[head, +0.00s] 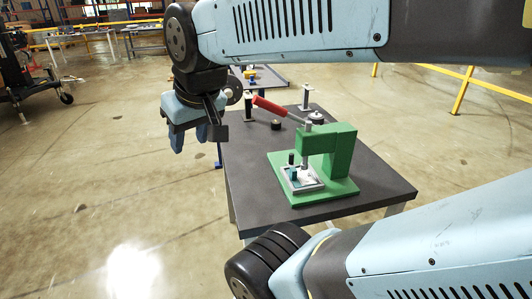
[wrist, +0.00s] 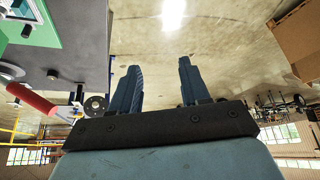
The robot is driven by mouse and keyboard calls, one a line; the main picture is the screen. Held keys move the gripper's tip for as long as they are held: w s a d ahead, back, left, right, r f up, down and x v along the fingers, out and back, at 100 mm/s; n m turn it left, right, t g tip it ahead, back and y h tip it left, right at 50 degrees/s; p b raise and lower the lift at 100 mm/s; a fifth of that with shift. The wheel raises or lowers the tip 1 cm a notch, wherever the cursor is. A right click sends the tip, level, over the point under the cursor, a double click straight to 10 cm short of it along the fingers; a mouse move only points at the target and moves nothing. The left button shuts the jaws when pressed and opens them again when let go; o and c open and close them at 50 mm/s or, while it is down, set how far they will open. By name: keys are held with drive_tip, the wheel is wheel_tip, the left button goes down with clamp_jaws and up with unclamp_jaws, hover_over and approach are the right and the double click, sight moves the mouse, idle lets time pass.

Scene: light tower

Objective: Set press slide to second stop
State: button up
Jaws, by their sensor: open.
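The green press (head: 330,160) stands on a dark table, its upright at the right and its arm reaching left over the base. A grey slide or ram (head: 307,137) sits at the arm's front end; its stops cannot be made out. A lever with a red handle (head: 269,106) slopes up and left from the press top. My gripper (head: 190,140) is open and empty, left of the table and the press, fingers pointing down. In the wrist view my open fingers (wrist: 163,88) show, with the red handle (wrist: 32,100) and part of the green press (wrist: 30,22) at the left.
The dark table (head: 380,185) also carries a small black knob-like piece (head: 276,125) and metal posts (head: 305,96) behind the press. A light tray (head: 303,178) lies on the press base. Open floor (head: 110,190) is left of the table; yellow railings (head: 463,90) stand behind.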

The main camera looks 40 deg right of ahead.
drive_tip(key=w+d+f+n+g+h, duration=0.2)
drive_tip(key=w+d+f+g, duration=0.2)
drive_tip(key=d+f, duration=0.2)
drive_tip(key=w+d+f+n+g+h, duration=0.2)
drive_tip(key=w+d+f+g, duration=0.2)
drive_tip(key=d+f, duration=0.3)
drive_tip(key=w+d+f+n+g+h, duration=0.2)
drive_tip(key=w+d+f+g, duration=0.3)
drive_tip(key=f, duration=0.5)
drive_tip(key=shift+w+d+f+h, duration=0.15)
drive_tip(key=shift+w+d+h, duration=0.1)
drive_tip(key=shift+w+d, duration=0.25)
drive_tip(key=shift+w+d+f+h, duration=0.15)
drive_tip(key=shift+w+d+h, duration=0.1)
drive_tip(key=shift+d, duration=0.3)
drive_tip(key=d+f+n+g+h, duration=0.1)
drive_tip(key=d, duration=0.1)
drive_tip(key=w+d+f+n+g+h, duration=0.1)
drive_tip(key=d+h, duration=0.1)
drive_tip(key=w+d+f+n+g+h, duration=0.1)
drive_tip(key=d+h, duration=0.1)
drive_tip(key=shift+d+f, duration=0.1)
drive_tip(key=shift+w+d+n+g+h, duration=0.3)
drive_tip(key=shift+w+d+n+h, duration=0.25)
drive_tip(key=shift+d+h, duration=0.35)
drive_tip(key=x, duration=1.3)
drive_tip(key=shift+s+d, duration=0.25)
drive_tip(key=shift+d, duration=0.05)
clamp_jaws()
